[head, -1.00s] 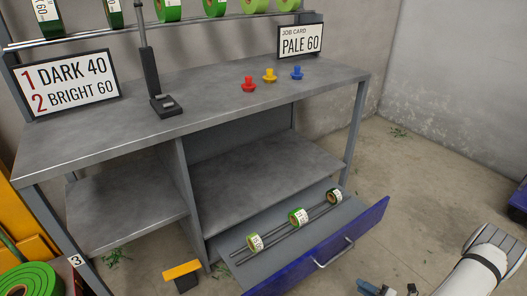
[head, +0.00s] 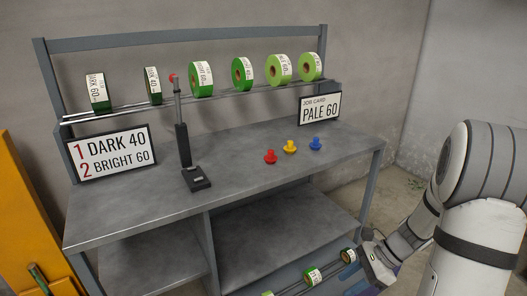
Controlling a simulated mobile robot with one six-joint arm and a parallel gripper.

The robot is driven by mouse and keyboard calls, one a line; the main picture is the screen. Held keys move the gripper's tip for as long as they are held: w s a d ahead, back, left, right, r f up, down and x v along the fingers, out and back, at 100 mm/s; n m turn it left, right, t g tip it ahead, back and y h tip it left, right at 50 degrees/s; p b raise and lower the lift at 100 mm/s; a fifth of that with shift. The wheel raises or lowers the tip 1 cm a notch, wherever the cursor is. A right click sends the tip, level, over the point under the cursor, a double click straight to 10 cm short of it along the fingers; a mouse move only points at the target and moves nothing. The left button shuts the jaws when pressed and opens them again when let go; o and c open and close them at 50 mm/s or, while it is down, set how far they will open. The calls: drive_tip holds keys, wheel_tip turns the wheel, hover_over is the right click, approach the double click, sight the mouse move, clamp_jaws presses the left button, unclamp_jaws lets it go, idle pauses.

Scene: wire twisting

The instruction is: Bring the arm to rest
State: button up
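My arm enters at the right of the head view, white and grey. I see nothing held clearly. The drawer front is mostly out of frame or hidden by my arm.
A grey workbench (head: 240,150) carries a black stand (head: 184,150), a red knob (head: 270,157), a yellow knob (head: 290,146), a blue knob (head: 315,144), a two-line sign (head: 112,152) and a job card (head: 319,107). Several green spools hang on the rack rail (head: 120,112) above.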

drive_tip(key=s+a+r+n+t+h+p, duration=0.1)
drive_tip(key=s+a+r+n+h+p, duration=0.1)
drive_tip(key=r+n, duration=0.4)
drive_tip(key=s+a+r+n+t+h+p, duration=0.1)
drive_tip(key=s+r+n+p, duration=0.4)
drive_tip(key=r, duration=0.8)
drive_tip(key=s+a+r+n+t+h+p, duration=0.1)
drive_tip(key=s+a+r+n+h+p, duration=0.3)
drive_tip(key=r, duration=0.5)
drive_tip(key=n+h+p, duration=0.1)
drive_tip(key=n+p, duration=0.1)
drive_tip(key=n, duration=0.1)
drive_tip(key=shift+r, duration=0.2)
drive_tip(key=shift+s, duration=0.2)
